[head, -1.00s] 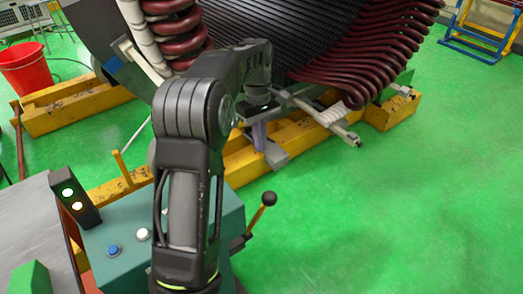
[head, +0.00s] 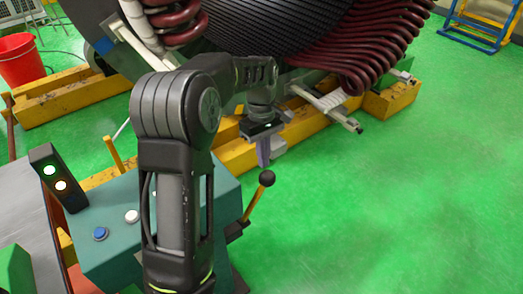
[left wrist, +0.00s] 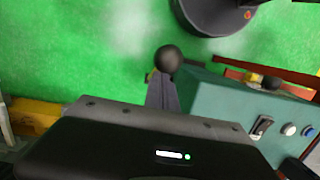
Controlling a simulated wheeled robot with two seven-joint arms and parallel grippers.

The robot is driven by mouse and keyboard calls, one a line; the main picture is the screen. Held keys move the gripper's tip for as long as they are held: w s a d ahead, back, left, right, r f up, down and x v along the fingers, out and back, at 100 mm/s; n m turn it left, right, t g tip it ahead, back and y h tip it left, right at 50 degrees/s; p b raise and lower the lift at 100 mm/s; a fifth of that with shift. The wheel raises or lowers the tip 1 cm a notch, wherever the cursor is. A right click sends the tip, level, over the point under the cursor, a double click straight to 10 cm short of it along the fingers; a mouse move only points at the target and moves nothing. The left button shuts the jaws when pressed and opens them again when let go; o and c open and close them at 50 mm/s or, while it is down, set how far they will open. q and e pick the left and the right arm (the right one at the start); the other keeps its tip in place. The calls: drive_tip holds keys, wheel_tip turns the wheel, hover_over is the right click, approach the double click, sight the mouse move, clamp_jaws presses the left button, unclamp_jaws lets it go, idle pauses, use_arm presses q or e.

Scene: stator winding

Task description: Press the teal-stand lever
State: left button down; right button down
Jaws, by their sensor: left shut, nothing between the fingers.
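The teal stand (head: 228,195) is at the lower left of the head view, partly hidden behind my left arm. Its lever (head: 253,203) is a yellow rod with a black ball knob (head: 267,178), leaning up and to the right from the stand's right side. My left gripper (head: 263,152) is shut and empty, pointing down just above and beyond the knob in the head view. In the left wrist view, the knob (left wrist: 168,60) shows just past the shut fingers (left wrist: 161,95), which hide most of the rod. I cannot tell if they touch. My right gripper is not in view.
Blue and white buttons (head: 101,233) and a lit signal box (head: 56,178) are on or near the stand's left part. The large stator with dark red coils (head: 355,45) rests on yellow beams (head: 300,127) behind. Green floor (head: 400,210) is clear at right.

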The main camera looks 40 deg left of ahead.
use_arm(q)
drive_tip(key=shift+d, duration=0.15)
drive_tip(key=s+d+f+y+b, duration=0.1)
drive_tip(key=s+d+f+b, duration=0.1)
drive_tip(key=d+f, duration=0.3)
drive_tip(key=s+d+f+y+b, duration=0.1)
drive_tip(key=s+d+f+b, duration=0.2)
drive_tip(key=d, duration=0.7)
drive_tip(key=s+d+f+t+y+b, duration=0.1)
drive_tip(key=s+d+f+b, duration=0.1)
drive_tip(key=d+f+b, duration=0.3)
drive_tip(key=d+f, duration=0.1)
drive_tip(key=d, duration=0.1)
drive_tip(key=shift+s+d+f+y+b, duration=0.25)
drive_tip(key=shift+d+f+y+b, duration=0.1)
drive_tip(key=shift+y, duration=0.05)
drive_tip(key=w+a+p+v, duration=0.1)
drive_tip(key=p+v, duration=0.2)
drive_tip(key=v, duration=1.1)
drive_tip(key=shift+w+a+r+p, duration=0.25)
drive_tip(key=shift+w+p, duration=0.05)
drive_tip(key=shift+w, duration=0.1)
